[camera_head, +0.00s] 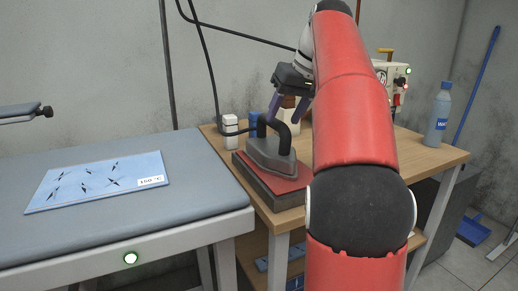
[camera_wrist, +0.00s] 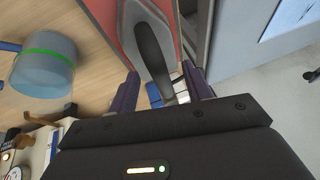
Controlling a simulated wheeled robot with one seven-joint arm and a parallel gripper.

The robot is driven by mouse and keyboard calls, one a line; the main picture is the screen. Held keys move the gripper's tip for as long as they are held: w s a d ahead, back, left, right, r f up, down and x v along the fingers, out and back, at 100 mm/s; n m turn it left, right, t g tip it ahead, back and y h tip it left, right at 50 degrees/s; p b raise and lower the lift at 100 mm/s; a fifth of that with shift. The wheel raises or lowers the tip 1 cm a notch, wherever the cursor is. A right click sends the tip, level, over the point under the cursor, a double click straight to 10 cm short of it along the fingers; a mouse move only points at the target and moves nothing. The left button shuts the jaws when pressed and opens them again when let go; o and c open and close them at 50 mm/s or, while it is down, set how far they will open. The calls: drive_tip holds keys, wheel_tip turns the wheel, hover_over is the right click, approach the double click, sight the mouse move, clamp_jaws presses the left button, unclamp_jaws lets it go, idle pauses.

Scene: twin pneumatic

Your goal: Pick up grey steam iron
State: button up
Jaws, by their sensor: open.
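The grey steam iron (camera_head: 270,158) rests on a red-topped stand (camera_head: 290,188) on the wooden table. Its dark looped handle (camera_head: 284,138) faces up. In the wrist view the iron's grey body (camera_wrist: 147,12) and dark handle (camera_wrist: 155,55) show between the fingers. My gripper (camera_head: 287,106) is above the iron, pointing down, with its purple fingers apart. In the wrist view the fingers of my gripper (camera_wrist: 161,84) lie on either side of the handle. I cannot tell whether they touch it. My red arm hides part of the table.
A grey ironing board (camera_head: 190,165) with a blue sheet (camera_head: 98,182) stands left. A white bottle (camera_head: 231,132) and a blue item (camera_head: 254,122) are close behind the iron. A water bottle (camera_head: 438,115) and a control box (camera_head: 393,82) stand right. A black hose (camera_head: 206,60) hangs behind.

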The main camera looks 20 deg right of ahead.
sight(275, 141)
drive_tip(key=shift+w+a+f+b, duration=0.2)
drive_tip(key=shift+w+f+b, duration=0.25)
drive_tip(key=shift+w+f, duration=1)
drive_tip(key=shift+w+a+f+b, duration=0.2)
drive_tip(key=shift+w+f+b, duration=0.2)
drive_tip(key=shift+w+f, duration=1.05)
drive_tip(key=shift+s+f, duration=0.2)
drive_tip(key=shift+c, duration=0.2)
clamp_jaws()
drive_tip(key=shift+r, duration=0.3)
